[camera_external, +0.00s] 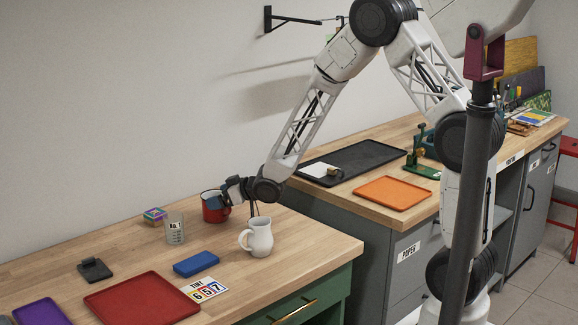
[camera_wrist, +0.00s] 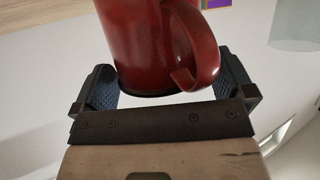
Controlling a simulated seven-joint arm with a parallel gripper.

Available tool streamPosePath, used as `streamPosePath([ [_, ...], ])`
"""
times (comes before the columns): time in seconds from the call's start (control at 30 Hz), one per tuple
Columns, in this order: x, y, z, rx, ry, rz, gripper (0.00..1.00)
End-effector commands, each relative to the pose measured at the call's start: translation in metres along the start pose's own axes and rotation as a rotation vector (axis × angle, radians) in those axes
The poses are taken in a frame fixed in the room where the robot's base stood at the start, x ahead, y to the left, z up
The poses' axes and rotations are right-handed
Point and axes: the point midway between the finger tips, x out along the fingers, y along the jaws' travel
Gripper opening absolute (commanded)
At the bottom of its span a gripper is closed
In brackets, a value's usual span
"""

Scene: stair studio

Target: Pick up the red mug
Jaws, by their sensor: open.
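The red mug (camera_external: 213,207) stands upright on the wooden worktop near the wall, with a dark rim. In the wrist view the red mug (camera_wrist: 145,45) fills the top middle, its handle toward the right. My gripper (camera_external: 228,190) is at the mug in the external view and hides part of its right side. In the wrist view my gripper (camera_wrist: 168,88) is open, with one dark padded finger on each side of the mug. The right finger is close to the handle. I cannot tell whether either finger touches the mug.
A white pitcher (camera_external: 258,237) stands right of the mug, and a clear beaker (camera_external: 175,230) stands left. A blue block (camera_external: 196,263), number card (camera_external: 206,291) and red tray (camera_external: 142,297) lie in front.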

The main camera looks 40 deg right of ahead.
Motion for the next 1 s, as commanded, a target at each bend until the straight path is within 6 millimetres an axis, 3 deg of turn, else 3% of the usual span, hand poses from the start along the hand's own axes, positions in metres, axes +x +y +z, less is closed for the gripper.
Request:
streamPosePath([
  [0.23, -0.0001, 0.0, 0.0001, 0.0, 0.0, 0.0, 0.98],
  [0.47, -0.0002, 0.0, 0.0002, 0.0, 0.0, 0.0, 0.63],
  [1.0, -0.001, 0.0, -0.0023, 0.0, 0.001, 0.0, 0.62],
])
